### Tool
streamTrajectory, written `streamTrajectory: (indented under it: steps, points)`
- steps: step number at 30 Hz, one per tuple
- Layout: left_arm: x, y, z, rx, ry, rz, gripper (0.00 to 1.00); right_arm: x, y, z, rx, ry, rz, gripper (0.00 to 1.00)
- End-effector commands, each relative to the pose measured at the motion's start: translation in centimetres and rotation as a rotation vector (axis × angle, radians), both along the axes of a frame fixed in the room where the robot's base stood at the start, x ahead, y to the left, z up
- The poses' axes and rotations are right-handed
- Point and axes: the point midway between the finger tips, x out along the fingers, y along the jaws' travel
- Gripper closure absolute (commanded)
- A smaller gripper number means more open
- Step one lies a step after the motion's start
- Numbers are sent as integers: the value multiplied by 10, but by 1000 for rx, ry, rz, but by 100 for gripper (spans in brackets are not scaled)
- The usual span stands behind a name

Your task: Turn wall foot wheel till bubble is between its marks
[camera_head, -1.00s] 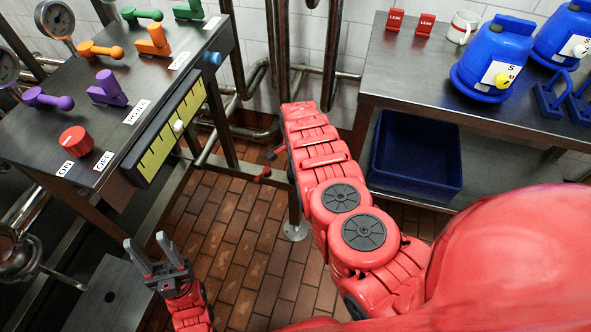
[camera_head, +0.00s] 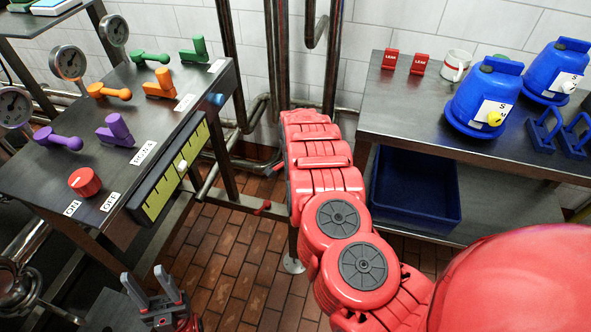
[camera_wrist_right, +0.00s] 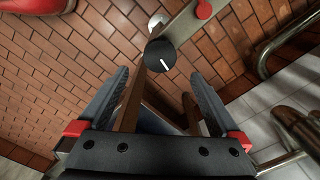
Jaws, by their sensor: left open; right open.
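A round black wheel (camera_wrist_right: 160,55) with a white line shows in the right wrist view, at the end of a pale bar; it may be the foot wheel. My right gripper (camera_wrist_right: 159,76) is open, its fingers on either side of the line to the wheel; I cannot tell how far off it is. No bubble or marks can be made out. In the head view my right arm hides the right gripper and this wheel. My left gripper (camera_head: 167,284) is open and empty, low over the floor at lower left.
A steel bench (camera_head: 60,185) with coloured handles, a red knob (camera_head: 85,182) and a yellow scale (camera_head: 172,171) stands at left. A steel table (camera_head: 430,128) with blue canisters stands at right, a blue bin (camera_head: 418,198) below. Pipes run along the wall.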

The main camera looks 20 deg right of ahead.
Motion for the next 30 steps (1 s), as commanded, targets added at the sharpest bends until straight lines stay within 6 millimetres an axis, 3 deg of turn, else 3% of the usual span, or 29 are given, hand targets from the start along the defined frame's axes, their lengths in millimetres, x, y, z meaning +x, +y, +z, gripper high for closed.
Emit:
streamTrajectory:
  steps: [1,6,12,30]
  points:
    - [0,0,4,0,0,0,50,2,2,16,4,-6,1,0]
    - [0,0,9,0,0,0,50,2,2,53,3,-4,1,0]
    - [0,0,13,0,0,0,50,1,1,82,2,-1,1,0]
    - [0,0,14,0,0,0,50,0,0,90,0,1,1,0]
